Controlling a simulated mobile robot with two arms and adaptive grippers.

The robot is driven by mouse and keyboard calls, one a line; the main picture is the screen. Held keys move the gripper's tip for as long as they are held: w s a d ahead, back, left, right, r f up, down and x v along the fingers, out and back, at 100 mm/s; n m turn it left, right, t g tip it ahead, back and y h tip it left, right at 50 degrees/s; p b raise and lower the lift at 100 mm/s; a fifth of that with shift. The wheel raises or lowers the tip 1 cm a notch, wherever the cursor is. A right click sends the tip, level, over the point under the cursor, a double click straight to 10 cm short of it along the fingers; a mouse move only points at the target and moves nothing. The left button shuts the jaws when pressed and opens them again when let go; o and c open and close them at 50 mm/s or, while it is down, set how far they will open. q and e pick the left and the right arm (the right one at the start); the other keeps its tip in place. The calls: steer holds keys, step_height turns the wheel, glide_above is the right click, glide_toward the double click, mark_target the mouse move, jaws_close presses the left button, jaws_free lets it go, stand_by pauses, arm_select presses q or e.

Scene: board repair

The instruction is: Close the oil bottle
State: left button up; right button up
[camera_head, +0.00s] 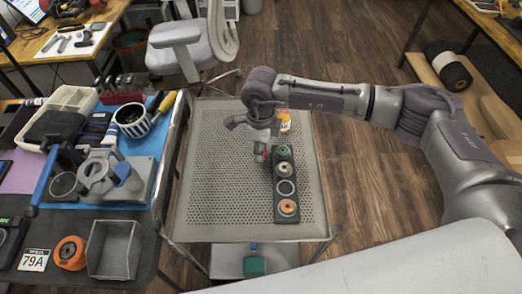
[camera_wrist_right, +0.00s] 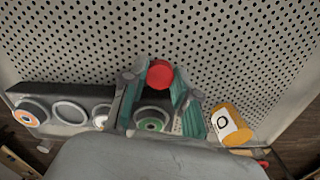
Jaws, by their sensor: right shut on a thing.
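My right gripper (camera_head: 262,154) hangs over the perforated cart top, beside the far end of a black block with rings. In the right wrist view its green-padded fingers (camera_wrist_right: 162,90) are shut on a small round red cap (camera_wrist_right: 160,74). The oil bottle (camera_wrist_right: 229,124), yellow-orange with a white label, is apart from the cap, to the right of the fingers. In the head view the bottle (camera_head: 285,121) is at the far right of the cart top, partly hidden by my right arm. Its opening cannot be made out. My left gripper is not in view.
The black block (camera_head: 286,219) holds several rings, one orange and one green. The perforated cart top (camera_head: 220,180) is clear to its left. On the left bench are a grey clamp device (camera_head: 100,170), a striped cup (camera_head: 134,122), an orange roll (camera_head: 69,252) and a metal box (camera_head: 114,248).

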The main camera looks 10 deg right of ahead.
step_height(320, 180, up, 3)
steer(key=shift+f, duration=0.2)
steer(key=s+d+r+b, duration=0.1)
steer(key=s+d+r, duration=0.5)
steer(key=d, duration=0.3)
steer(key=shift+s+d+r, duration=0.3)
steer(key=shift+s+r, duration=0.05)
steer(key=shift+r, duration=0.4)
